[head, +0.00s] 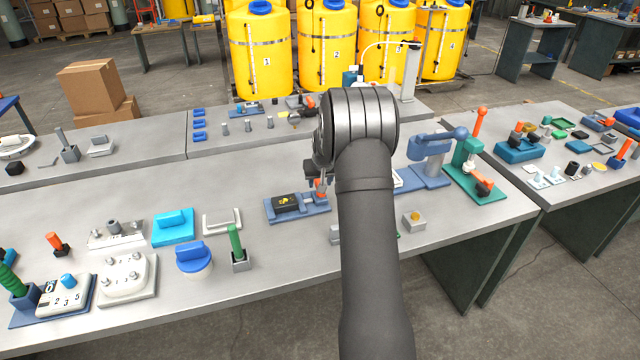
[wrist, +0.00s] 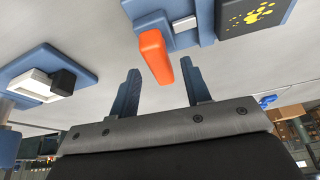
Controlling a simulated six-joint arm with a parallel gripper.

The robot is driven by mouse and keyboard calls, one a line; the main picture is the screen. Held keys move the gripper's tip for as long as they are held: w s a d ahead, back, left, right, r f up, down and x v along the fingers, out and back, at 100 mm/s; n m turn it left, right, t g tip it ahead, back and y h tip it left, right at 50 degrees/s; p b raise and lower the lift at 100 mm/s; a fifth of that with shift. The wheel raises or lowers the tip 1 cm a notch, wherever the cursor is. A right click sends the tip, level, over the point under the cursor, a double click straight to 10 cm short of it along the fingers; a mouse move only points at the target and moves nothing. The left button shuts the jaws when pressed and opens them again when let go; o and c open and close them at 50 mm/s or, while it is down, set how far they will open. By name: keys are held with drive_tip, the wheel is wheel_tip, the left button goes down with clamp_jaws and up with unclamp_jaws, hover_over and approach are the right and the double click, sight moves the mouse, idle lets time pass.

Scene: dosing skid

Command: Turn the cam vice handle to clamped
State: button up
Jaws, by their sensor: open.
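The cam vice is a blue base (head: 310,215) with a black block (head: 286,202) marked in yellow on its left part. Its orange handle (head: 319,187) stands at the right part, partly hidden by my gripper (head: 316,176). In the wrist view the orange handle (wrist: 156,56) reaches down between the two fingers of my gripper (wrist: 161,68), which are apart, with a visible gap on each side. The black block (wrist: 250,14) shows at the top right of the wrist view. My arm hides the bench just right of the vice.
A blue fixture with a white part and a black block (wrist: 63,82) is at the left of the wrist view. A green post in a grey holder (head: 237,248) stands left of the vice.

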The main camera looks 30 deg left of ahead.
drive_tip(key=shift+x, duration=0.85)
drive_tip(key=shift+c, duration=0.2)
clamp_jaws()
drive_tip(key=shift+n+y, duration=0.3)
drive_tip(key=shift+n, duration=0.4)
drive_tip(key=shift+o, duration=0.2)
unclamp_jaws()
drive_tip(key=v, duration=1.7)
drive_tip(key=shift+w+r, duration=0.15)
drive_tip(key=shift+r, duration=0.2)
